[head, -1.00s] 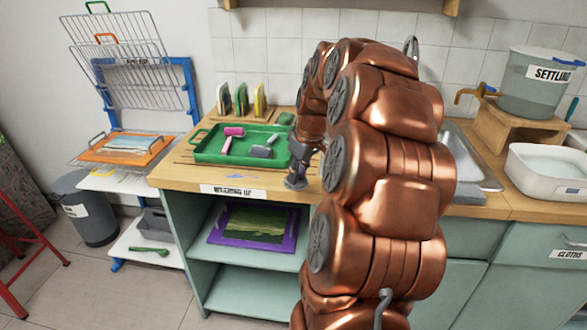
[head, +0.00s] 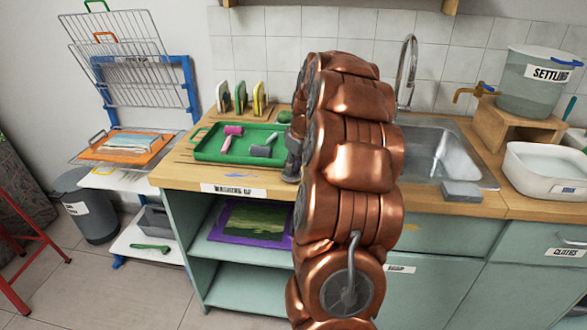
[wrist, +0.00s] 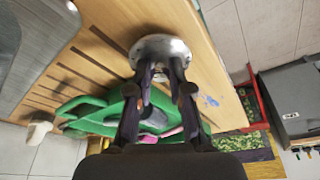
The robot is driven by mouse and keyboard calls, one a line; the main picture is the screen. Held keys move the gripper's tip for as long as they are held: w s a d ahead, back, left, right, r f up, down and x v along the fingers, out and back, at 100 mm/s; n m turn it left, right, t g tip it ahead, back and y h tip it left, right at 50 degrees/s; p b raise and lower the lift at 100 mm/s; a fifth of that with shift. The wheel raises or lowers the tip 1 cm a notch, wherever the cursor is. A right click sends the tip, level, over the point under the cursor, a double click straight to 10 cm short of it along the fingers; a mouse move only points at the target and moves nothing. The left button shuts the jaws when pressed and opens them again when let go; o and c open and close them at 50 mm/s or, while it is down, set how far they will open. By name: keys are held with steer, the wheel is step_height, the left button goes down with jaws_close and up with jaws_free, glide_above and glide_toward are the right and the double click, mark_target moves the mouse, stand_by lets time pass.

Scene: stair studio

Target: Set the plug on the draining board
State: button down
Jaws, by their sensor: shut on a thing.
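My gripper (wrist: 160,78) is shut on the plug (wrist: 160,49), a round silvery metal disc, in the wrist view. The plug is held at the fingertips over the wooden worktop (wrist: 180,18); I cannot tell whether it touches the wood. The draining board (wrist: 77,75), a grooved part of the wood, lies to the left of the plug in the wrist view, between the sink and the green tray. In the head view my gripper (head: 292,160) shows only partly at the tray's right edge, and my arm hides most of the draining board.
The green tray (head: 200,151) holds a pink roller (head: 231,134) and a grey-headed one (head: 264,150). The sink (head: 450,150) with its tall tap (head: 408,70) lies right of my arm. A grey block (head: 462,191) sits at the sink's front edge.

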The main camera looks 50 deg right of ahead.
steer(key=shift+f, duration=0.6)
steer(key=shift+f, duration=0.1)
steer(key=shift+f, duration=0.1)
steer(key=c, duration=1.1)
jaws_free()
steer(key=b+v, duration=0.1)
steer(key=v, duration=1.1)
steer(key=shift+r, duration=0.25)
steer(key=shift+a, duration=0.1)
